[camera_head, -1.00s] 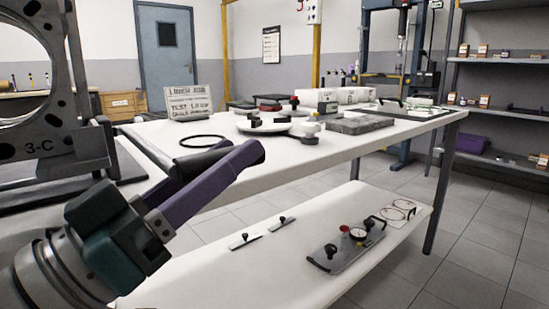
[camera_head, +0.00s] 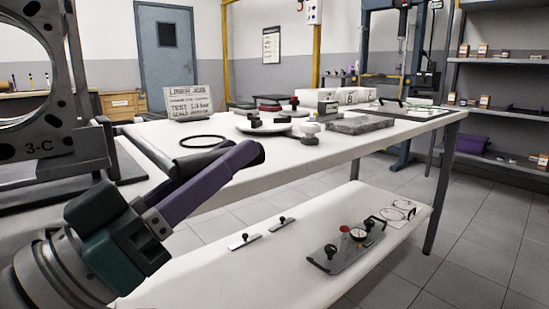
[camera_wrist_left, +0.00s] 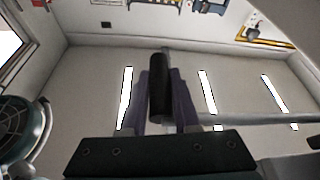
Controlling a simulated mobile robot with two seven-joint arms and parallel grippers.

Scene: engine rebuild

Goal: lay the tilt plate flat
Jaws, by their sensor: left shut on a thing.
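A big grey plate (camera_head: 40,165) marked 3-C, with a large round hole, stands upright at the left edge of the head view; it is cut off by the frame. I cannot tell for sure which part is the tilt plate. My left gripper (camera_head: 232,168) reaches up from the lower left, its purple fingers in front of the bench. It is shut on a black cylindrical handle (camera_head: 200,160). In the left wrist view the handle (camera_wrist_left: 160,88) sits between the two purple fingers, with a metal rod beyond it. My right gripper is not in view.
A white bench (camera_head: 300,158) holds a black ring (camera_head: 203,141), a sign (camera_head: 188,103), round white parts and a grey slab (camera_head: 360,126). Its lower shelf (camera_head: 300,250) carries a grey tray with a gauge (camera_head: 345,250) and two small handled strips. Floor is clear at right.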

